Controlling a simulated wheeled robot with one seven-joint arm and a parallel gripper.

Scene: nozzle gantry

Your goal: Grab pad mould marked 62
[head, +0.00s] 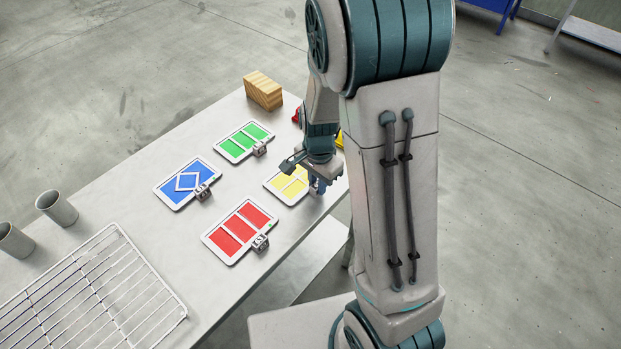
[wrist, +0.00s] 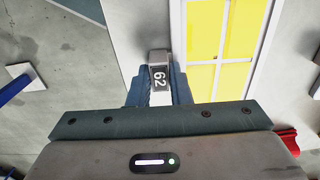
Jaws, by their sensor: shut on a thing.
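The mould marked 62 is the white-framed pad with yellow panels (head: 287,185), lying on the table in the head view, partly hidden by my arm. In the wrist view its yellow panels (wrist: 210,45) show at the top, and its grey handle block (wrist: 159,72) carries the number 62. My gripper (wrist: 155,90) is shut on that handle block, with a blue finger on each side of it. In the head view my gripper (head: 316,184) is at the right edge of the yellow mould.
Red (head: 240,231), blue (head: 186,183) and green (head: 244,141) moulds with grey handles lie nearby on the table (head: 130,200). A wooden block (head: 263,91) stands at the back. A wire rack (head: 90,295) and two grey cups (head: 57,208) are at the left.

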